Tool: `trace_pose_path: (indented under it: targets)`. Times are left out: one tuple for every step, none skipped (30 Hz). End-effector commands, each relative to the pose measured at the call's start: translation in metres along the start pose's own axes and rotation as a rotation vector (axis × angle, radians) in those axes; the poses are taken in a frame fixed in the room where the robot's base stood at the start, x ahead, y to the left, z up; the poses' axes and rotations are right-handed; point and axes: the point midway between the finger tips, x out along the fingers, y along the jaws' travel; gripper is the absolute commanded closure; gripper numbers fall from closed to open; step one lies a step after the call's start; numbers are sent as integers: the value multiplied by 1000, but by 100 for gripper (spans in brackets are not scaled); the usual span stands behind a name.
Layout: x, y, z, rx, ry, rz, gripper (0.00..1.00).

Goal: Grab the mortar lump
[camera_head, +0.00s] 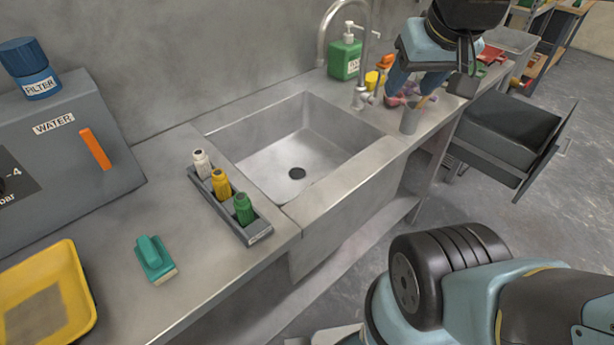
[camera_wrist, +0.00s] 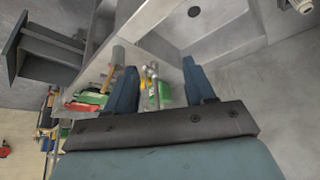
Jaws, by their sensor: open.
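I cannot pick out a mortar lump with certainty. A brownish-grey patch (camera_head: 36,316) lies in the yellow tray (camera_head: 80,285) at the lower left of the head view; whether it is a lump or a flat mark I cannot tell. My gripper (camera_head: 413,88) is at the upper right of the head view, over the counter beyond the sink and far from that tray. In the wrist view its two blue fingers (camera_wrist: 160,78) stand wide apart, with nothing held between them. Small pinkish-purple items (camera_head: 405,96) show by the fingers, partly hidden.
The sink (camera_head: 290,150) lies mid-counter, with a tap (camera_head: 361,95) and green soap bottle (camera_head: 344,60) behind. A grey rack (camera_head: 230,212) holds several small bottles. A green brush (camera_head: 154,258) lies near the tray. An open drawer (camera_head: 505,135) juts out right.

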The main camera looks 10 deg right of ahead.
Motion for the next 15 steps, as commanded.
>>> trace_pose_path:
  targets:
    - [2, -1, -2, 5, -5, -7, 41]
    - [4, -1, -3, 9, -10, -13, 38]
    - [7, -2, -5, 19, -18, -22, 35]
    - [9, -3, -7, 27, -25, -31, 35]
    - [12, -4, -10, 37, -32, -40, 35]
    - [17, -9, -13, 53, -44, -52, 35]
    - [21, -10, -16, 66, -54, -63, 35]
    - [26, -12, -18, 80, -65, -75, 35]
    - [32, -14, -22, 99, -81, -89, 35]
    - [36, -16, -25, 113, -92, -99, 35]
    - [41, -18, -27, 128, -104, -109, 35]
    - [47, -20, -31, 148, -118, -120, 35]
    - [52, -22, -34, 161, -129, -128, 35]
    - [57, -24, -36, 177, -141, -135, 35]
    - [63, -27, -40, 197, -157, -145, 35]
